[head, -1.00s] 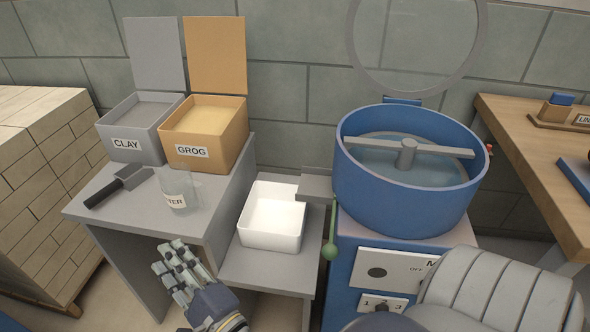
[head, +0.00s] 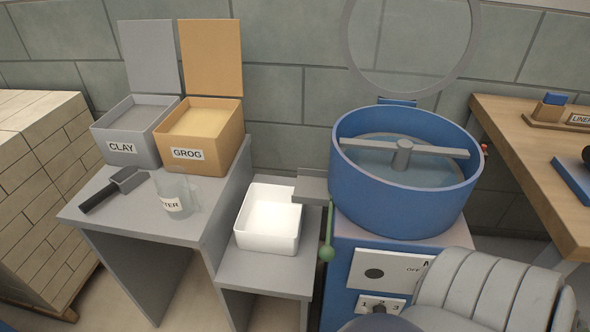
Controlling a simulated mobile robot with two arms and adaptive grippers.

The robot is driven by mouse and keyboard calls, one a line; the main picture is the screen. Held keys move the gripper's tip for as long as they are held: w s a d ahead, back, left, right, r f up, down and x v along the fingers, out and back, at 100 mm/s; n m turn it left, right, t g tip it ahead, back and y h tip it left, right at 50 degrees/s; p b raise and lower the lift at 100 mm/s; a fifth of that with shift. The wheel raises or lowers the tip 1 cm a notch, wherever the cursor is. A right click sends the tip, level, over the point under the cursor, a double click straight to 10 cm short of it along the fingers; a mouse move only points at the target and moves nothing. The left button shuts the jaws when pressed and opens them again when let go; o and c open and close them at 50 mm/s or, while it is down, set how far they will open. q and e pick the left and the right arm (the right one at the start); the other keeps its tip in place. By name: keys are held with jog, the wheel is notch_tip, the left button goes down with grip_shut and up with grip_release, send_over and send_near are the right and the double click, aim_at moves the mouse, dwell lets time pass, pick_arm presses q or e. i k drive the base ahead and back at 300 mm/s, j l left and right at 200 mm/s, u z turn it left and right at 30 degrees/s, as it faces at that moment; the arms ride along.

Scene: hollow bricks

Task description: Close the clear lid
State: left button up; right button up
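The clear lid (head: 411,42) is a round transparent disc with a grey rim. It stands raised, upright behind the blue mixer drum (head: 400,195), joined at a blue hinge (head: 397,102) on the drum's back edge. The drum is open at the top, with a grey crossbar (head: 402,150) and hub above what looks like water or a pale bottom. Neither gripper shows now. A grey padded part of my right arm covers the lower right of the mixer's base.
A white bin (head: 268,232) stands below. CLAY (head: 121,148) and GROG (head: 187,153) boxes, a scoop (head: 114,190) and water jug (head: 176,205) sit left. A wooden bench (head: 505,118) is right.

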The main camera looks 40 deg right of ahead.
aim_at(474, 7)
jog(key=z, duration=2.25)
jog(key=j, duration=0.1)
